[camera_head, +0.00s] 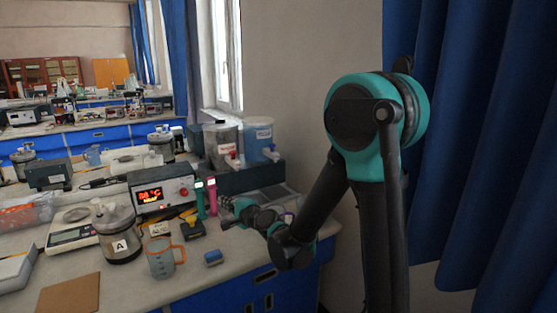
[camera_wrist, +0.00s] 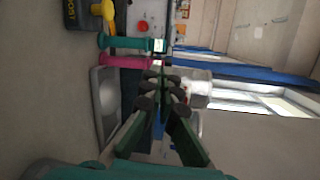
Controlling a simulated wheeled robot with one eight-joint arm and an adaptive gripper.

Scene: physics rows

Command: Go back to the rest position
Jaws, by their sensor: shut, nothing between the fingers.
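My arm reaches over the right end of the lab bench (camera_head: 215,268) in the head view. My gripper (camera_head: 226,213) is at the bench's right side, pointing left, near the pink and teal upright tools. In the wrist view, my gripper (camera_wrist: 163,92) has its fingertips together with nothing between them. The pink tool (camera_head: 212,196) and the teal tool (camera_head: 200,198) stand just beyond the gripper. They also show in the wrist view, the pink tool (camera_wrist: 125,62) below the teal tool (camera_wrist: 125,42).
Two dispensers (camera_head: 258,138) are behind. A blue curtain (camera_head: 470,130) hangs at right.

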